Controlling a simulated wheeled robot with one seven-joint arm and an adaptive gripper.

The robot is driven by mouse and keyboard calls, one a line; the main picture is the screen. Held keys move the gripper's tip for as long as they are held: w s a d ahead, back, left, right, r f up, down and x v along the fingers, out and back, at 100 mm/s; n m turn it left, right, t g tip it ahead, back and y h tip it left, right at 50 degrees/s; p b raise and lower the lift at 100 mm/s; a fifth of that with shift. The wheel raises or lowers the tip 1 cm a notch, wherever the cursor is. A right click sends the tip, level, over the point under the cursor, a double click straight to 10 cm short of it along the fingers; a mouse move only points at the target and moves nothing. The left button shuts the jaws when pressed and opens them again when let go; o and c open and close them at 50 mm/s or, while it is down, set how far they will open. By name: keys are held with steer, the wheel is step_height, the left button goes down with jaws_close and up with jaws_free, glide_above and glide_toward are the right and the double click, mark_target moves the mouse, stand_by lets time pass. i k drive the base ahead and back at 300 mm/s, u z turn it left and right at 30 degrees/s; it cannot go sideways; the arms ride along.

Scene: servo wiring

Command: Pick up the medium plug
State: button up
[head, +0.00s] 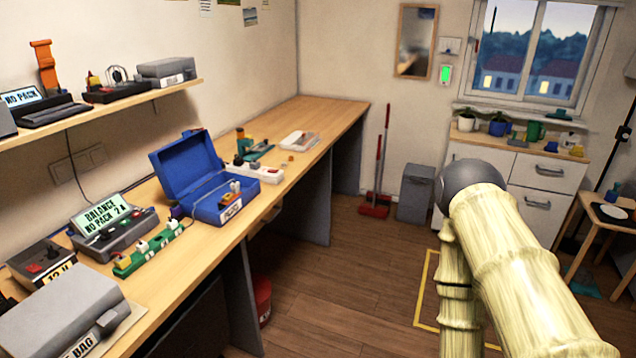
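I cannot tell which item is the medium plug; the small parts on the bench are too small to identify. A green strip (148,249) with several small white and coloured pieces lies on the wooden bench (330,121). An open blue case (205,187) stands behind it, with small orange and white parts at its front edge. A white strip (262,174) with small coloured pieces lies beyond the case. My arm (508,262) rises at the right, over the floor. My gripper does not show.
A charger with a lit display (103,217) and a grey box (62,318) stand on the near bench. A shelf (100,114) with devices overhangs its left side. Beyond are a grey bin (415,192) and a white cabinet (540,185). The floor beside the bench is mostly clear.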

mark_target(235, 186)
steer(key=z, duration=0.5)
steer(key=i, duration=1.7)
steer(key=u, duration=1.3)
